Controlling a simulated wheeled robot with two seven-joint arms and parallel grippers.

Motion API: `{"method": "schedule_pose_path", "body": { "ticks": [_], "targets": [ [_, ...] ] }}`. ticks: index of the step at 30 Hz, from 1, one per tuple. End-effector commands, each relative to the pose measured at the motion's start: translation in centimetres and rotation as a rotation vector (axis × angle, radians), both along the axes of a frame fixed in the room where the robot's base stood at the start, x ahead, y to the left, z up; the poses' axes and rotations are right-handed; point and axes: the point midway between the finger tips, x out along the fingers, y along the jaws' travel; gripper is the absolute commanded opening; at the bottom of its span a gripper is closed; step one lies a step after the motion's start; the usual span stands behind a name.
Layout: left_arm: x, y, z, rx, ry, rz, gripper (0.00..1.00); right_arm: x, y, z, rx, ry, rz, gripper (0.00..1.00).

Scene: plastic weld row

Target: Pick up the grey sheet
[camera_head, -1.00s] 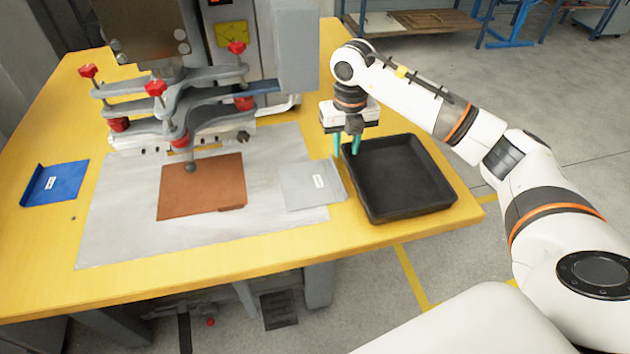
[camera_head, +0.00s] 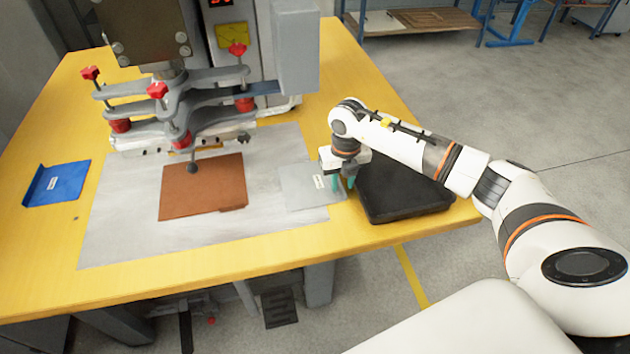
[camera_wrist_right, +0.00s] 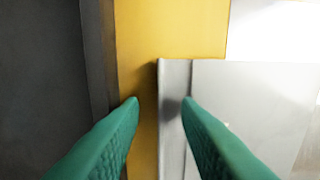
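The grey sheet (camera_head: 300,190) lies flat at the right end of the pale metal plate, with a small white label on it. A raised lip runs along its right edge. In the right wrist view the sheet (camera_wrist_right: 260,110) is on the right, its lip between the green fingertips or just under the right one. My right gripper (camera_head: 343,184) is low at that lip, beside the black tray. In the right wrist view its fingers (camera_wrist_right: 160,100) are apart, with yellow table and the lip showing between them. My left gripper is not in view.
The black tray (camera_head: 405,213) stands close on the right. A brown sheet (camera_head: 200,190) lies on the pale plate (camera_head: 130,235), under the welding machine's clamp arms (camera_head: 175,100). A blue sheet (camera_head: 58,184) lies at the left on the yellow table (camera_head: 110,290).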

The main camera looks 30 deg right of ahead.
Motion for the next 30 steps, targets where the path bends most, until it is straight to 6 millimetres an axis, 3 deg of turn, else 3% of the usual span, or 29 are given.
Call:
{"method": "schedule_pose_path", "body": {
  "ticks": [3, 9, 20, 23, 30],
  "targets": [
    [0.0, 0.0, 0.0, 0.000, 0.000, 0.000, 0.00, 0.0, 0.0, 0.0, 0.000, 0.000, 0.000, 0.28],
    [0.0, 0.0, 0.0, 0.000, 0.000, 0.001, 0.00, 0.0, 0.0, 0.1, 0.000, 0.000, 0.000, 0.00],
    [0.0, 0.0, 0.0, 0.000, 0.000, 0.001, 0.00, 0.1, 0.0, 0.4, 0.000, -0.002, 0.000, 0.00],
    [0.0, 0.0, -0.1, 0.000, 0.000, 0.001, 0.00, 0.1, -0.1, 1.5, -0.001, -0.004, -0.001, 0.00],
    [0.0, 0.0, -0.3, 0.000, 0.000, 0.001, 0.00, 0.2, -0.1, 6.3, 0.000, -0.006, -0.001, 0.00]
  ]
}}
